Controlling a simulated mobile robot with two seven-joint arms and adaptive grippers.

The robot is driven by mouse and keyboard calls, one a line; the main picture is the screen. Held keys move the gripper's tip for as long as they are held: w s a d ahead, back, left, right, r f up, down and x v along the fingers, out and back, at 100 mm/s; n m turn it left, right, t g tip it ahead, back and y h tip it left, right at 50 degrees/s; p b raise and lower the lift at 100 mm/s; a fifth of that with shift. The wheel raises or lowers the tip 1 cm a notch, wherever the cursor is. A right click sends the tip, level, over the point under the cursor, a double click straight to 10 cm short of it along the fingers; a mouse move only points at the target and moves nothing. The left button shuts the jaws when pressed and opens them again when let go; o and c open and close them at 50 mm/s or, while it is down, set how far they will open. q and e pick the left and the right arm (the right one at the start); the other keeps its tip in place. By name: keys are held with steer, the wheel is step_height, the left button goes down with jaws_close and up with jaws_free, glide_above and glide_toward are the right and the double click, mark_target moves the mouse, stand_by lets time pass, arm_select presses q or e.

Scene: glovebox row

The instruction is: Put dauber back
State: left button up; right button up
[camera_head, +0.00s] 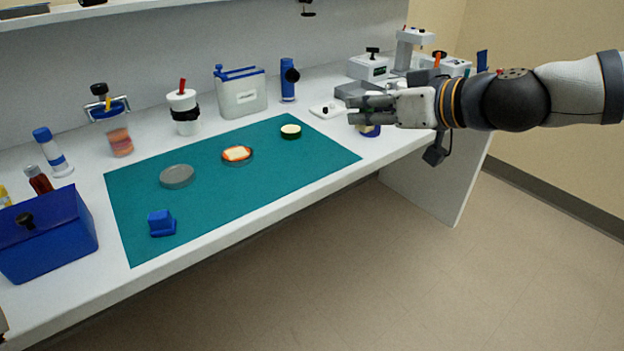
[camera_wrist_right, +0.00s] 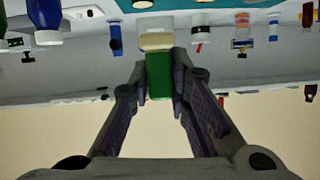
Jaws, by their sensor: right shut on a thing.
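My right gripper (camera_head: 358,109) is at the upper right in the head view, over the front part of the white bench. In the right wrist view my right gripper (camera_wrist_right: 162,78) is shut on a green piece with a cream end, which looks like the dauber (camera_wrist_right: 159,76). The fingers lie on both sides of its green body, and the cream end sticks out beyond them. In the head view the fingers mostly hide the held piece. My left gripper is not in view.
A blue and cream item (camera_head: 370,130) stands just below the right gripper. The teal mat (camera_head: 205,215) holds a grey disc (camera_head: 177,176), an orange-rimmed dish (camera_head: 237,154), a dark green and cream disc (camera_head: 291,131) and a blue block (camera_head: 161,222). Several containers line the back.

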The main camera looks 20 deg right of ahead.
steer(key=shift+s+d, duration=0.1)
steer(key=shift+s, duration=0.25)
steer(key=shift+f, duration=0.15)
step_height(320, 180, down, 2)
steer(key=w+a, duration=0.2)
steer(key=w, duration=0.1)
steer(key=b, duration=0.4)
glide_above(302, 169)
steer(key=f, duration=0.7)
steer(key=shift+s+d+f, duration=0.3)
steer(key=shift+s+d, duration=0.1)
steer(key=shift+w+a, duration=0.15)
steer(key=shift+a, duration=0.05)
steer(key=f+b, duration=0.1)
steer(key=f, duration=0.3)
steer(key=shift+w+a+b, duration=0.2)
steer(key=shift+b, duration=0.15)
steer(key=shift+r, duration=0.35)
steer(key=shift+f, duration=0.2)
steer(key=o, duration=0.8)
steer(key=shift+c, duration=0.2)
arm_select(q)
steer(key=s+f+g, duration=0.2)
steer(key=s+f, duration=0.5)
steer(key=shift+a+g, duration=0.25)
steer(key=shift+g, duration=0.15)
